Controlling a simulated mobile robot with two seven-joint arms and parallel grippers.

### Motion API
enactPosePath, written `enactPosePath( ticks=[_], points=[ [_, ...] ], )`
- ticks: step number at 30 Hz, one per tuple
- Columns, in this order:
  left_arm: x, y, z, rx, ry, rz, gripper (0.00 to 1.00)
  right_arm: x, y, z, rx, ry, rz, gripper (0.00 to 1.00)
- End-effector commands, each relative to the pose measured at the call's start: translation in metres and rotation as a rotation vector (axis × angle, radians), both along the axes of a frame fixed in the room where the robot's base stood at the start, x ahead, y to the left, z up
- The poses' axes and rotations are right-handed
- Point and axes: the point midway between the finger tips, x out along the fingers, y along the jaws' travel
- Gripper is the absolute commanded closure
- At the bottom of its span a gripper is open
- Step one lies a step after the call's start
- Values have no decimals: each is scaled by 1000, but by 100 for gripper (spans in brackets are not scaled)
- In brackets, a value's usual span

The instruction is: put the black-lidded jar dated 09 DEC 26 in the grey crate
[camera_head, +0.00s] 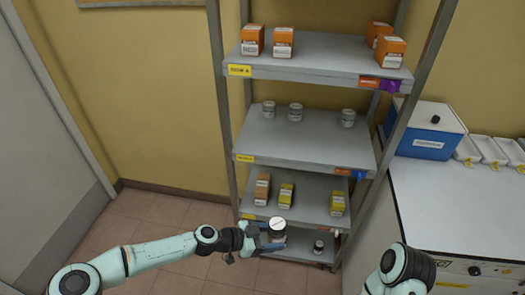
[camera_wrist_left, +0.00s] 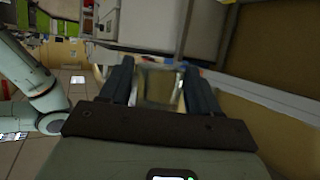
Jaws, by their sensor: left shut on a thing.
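My left gripper (camera_head: 262,237) is shut on a small jar (camera_head: 278,227) and holds it in front of the lower shelves. The jar looks pale on top with a dark body; its date is too small to read. In the left wrist view the jar (camera_wrist_left: 158,86) shows as a blurred, yellowish clear shape between the two dark fingers (camera_wrist_left: 160,88). A smaller jar with a dark lid (camera_head: 318,246) stands on the bottom shelf, right of the gripper. I cannot make out a grey crate. My right arm shows at the lower right, but its gripper is out of view.
The grey shelf rack (camera_head: 300,143) holds orange boxes (camera_head: 252,40) on top, several pale jars (camera_head: 295,112) below, and yellow and orange cartons (camera_head: 285,195) lower down. A white bench (camera_head: 450,205) at the right bears a blue box (camera_head: 428,135) and white trays (camera_head: 488,150). Floor at left is clear.

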Motion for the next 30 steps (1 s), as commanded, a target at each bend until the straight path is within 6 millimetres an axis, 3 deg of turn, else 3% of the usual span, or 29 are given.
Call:
enactPosePath(
  ticks=[8, 14, 24, 30],
  points=[
    [9, 25, -28, -2, 4, 275, 75, 1, 0, 0, 0, -4, 1, 12],
    [19, 70, -37, 7, -9, 593, 75, 1, 0, 0, 0, -4, 2, 12],
    [24, 176, -7, 0, -15, 1140, 76, 1, 0, 0, 0, -5, 2, 12],
    [18, 210, 9, -2, -5, 1287, 76, 1, 0, 0, 0, -4, 2, 12]
  ],
)
